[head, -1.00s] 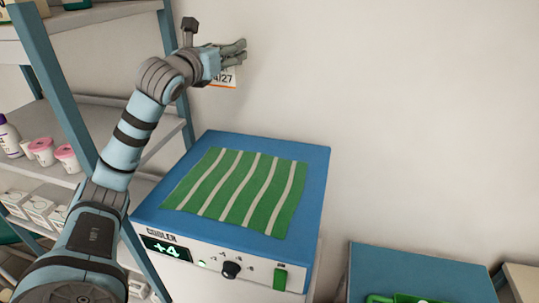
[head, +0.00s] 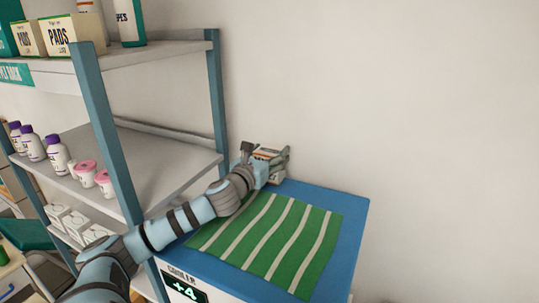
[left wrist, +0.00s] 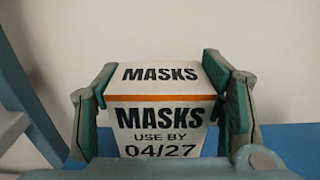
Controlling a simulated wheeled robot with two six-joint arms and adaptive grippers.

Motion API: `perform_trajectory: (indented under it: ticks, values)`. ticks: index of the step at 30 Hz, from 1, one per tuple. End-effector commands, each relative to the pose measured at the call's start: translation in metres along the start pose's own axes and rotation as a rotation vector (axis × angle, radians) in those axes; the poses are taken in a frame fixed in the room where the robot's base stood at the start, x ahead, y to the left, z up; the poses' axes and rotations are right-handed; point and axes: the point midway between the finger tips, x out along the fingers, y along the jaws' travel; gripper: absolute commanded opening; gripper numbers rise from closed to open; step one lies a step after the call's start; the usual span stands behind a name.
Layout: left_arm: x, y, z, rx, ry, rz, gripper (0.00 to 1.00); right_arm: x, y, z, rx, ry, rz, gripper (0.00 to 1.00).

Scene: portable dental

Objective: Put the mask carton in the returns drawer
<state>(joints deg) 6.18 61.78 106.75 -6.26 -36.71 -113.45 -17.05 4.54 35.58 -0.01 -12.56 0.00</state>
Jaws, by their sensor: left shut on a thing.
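The mask carton (left wrist: 160,112) is a white box with an orange stripe, marked MASKS, USE BY 04/27. In the head view the carton (head: 267,153) is partly hidden by my left gripper (head: 272,160). In the left wrist view my left gripper (left wrist: 160,105) has a green-padded finger against each side of the carton. The gripper is at the back left corner of the cooler top; I cannot tell whether the carton touches it. My right gripper is out of view.
The blue-topped cooler (head: 352,215) bears a green striped cloth (head: 285,245). A shelf unit (head: 150,165) with bottles, pink-lidded tubs and boxes stands close on the left, its blue post (head: 216,95) near my arm. The wall is behind; the space above the cooler is free.

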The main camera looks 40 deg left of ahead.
Motion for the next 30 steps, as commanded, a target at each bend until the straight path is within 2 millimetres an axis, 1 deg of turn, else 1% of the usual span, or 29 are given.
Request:
perform_trajectory:
  ticks: [2,5,14,15,18,27,29,30]
  values:
    - [0.0,0.0,-0.002,0.001,-0.001,0.001,0.25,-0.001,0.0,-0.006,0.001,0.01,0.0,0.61]
    - [0.0,0.0,-0.002,0.002,-0.001,0.0,0.25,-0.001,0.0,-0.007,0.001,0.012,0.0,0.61]
    - [0.0,-0.001,-0.009,0.001,0.0,-0.001,0.25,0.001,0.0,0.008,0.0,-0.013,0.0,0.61]
    - [0.0,-0.001,-0.009,0.001,0.0,-0.001,0.69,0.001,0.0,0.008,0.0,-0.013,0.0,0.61]
    - [0.0,0.0,-0.009,0.001,-0.001,-0.001,0.84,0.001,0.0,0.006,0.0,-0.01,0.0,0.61]
    - [0.0,0.0,-0.008,0.001,-0.001,-0.001,0.84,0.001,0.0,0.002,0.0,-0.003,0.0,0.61]
    - [0.0,0.0,-0.004,0.002,-0.002,-0.001,0.84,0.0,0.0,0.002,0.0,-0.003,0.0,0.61]
    - [0.0,0.0,0.0,0.003,-0.002,-0.001,0.84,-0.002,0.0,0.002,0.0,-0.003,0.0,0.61]
